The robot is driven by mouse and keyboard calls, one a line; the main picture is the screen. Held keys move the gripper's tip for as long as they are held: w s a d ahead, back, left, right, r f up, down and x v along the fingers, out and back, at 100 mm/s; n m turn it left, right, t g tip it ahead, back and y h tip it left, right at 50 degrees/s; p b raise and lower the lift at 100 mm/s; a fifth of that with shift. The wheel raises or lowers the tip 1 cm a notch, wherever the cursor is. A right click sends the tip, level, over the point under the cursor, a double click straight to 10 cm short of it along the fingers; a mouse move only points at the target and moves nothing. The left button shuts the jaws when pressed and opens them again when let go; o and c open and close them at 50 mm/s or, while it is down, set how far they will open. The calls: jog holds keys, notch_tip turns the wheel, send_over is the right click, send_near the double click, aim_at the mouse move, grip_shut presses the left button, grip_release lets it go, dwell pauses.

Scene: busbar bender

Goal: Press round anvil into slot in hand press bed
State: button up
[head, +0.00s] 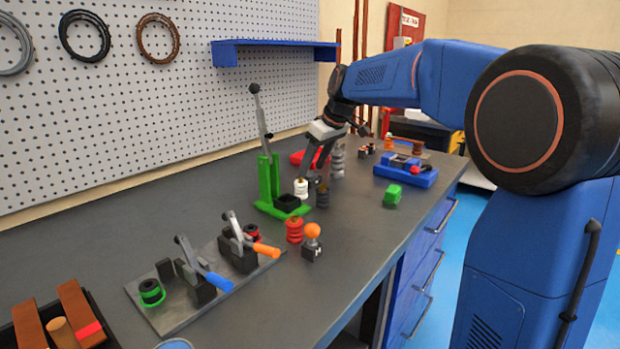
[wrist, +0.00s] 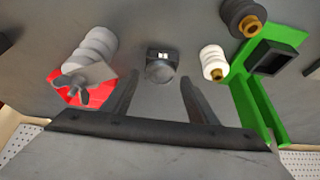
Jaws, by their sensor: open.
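The green hand press (head: 268,180) stands on the bench with its lever up. Its bed carries a square black slot (head: 286,202), which looks empty in the wrist view (wrist: 277,57). A small dark block with a rounded grey end (wrist: 160,68), probably the round anvil, lies on the bench left of the press in the wrist view. In the head view the block is mostly hidden by my gripper.
A white ribbed insulator (wrist: 213,62) and a dark one (head: 322,194) stand between block and press. A grey ribbed piece (wrist: 92,58) beside a red base (wrist: 70,97) is on the other side.

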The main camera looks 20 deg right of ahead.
aim_at(314, 175)
jog(key=c, duration=1.1)
jog(key=shift+r, duration=1.6)
jog(key=shift+r, duration=2.5)
jog(key=shift+s+a, duration=0.1)
